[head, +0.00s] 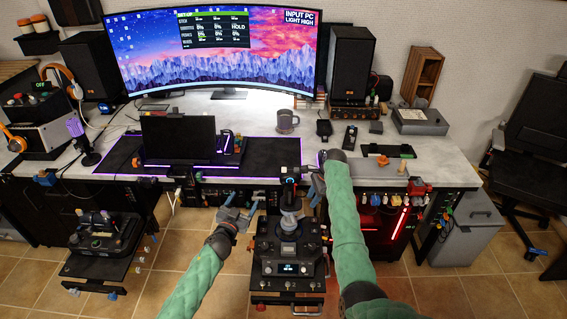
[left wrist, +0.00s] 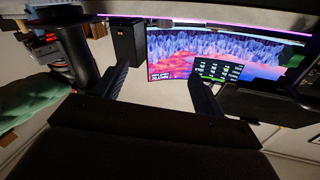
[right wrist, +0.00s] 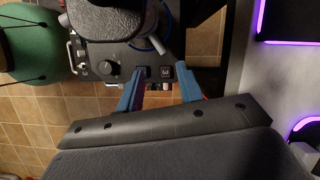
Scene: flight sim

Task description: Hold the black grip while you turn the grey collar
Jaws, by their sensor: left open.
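The black grip (head: 290,180) stands upright on its stick in the head view. The grey collar (head: 289,222) is below it, above the dark base with its panel (head: 287,267). My left gripper (head: 240,206) is open and empty, left of the stick and apart from it. Its spread fingers also show in the left wrist view (left wrist: 160,85), with only background between them. My right gripper (head: 314,190) is just right of the grip; whether it touches is unclear. In the right wrist view its blue fingers (right wrist: 161,80) stand apart, with panel and floor visible between them.
Behind is the desk (head: 375,150) with a monitor (head: 215,50), a mug (head: 285,122) and a small dark screen (head: 178,138). Another control unit (head: 103,235) stands at the left. A black chair (head: 530,140) and grey bin (head: 467,230) are at the right.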

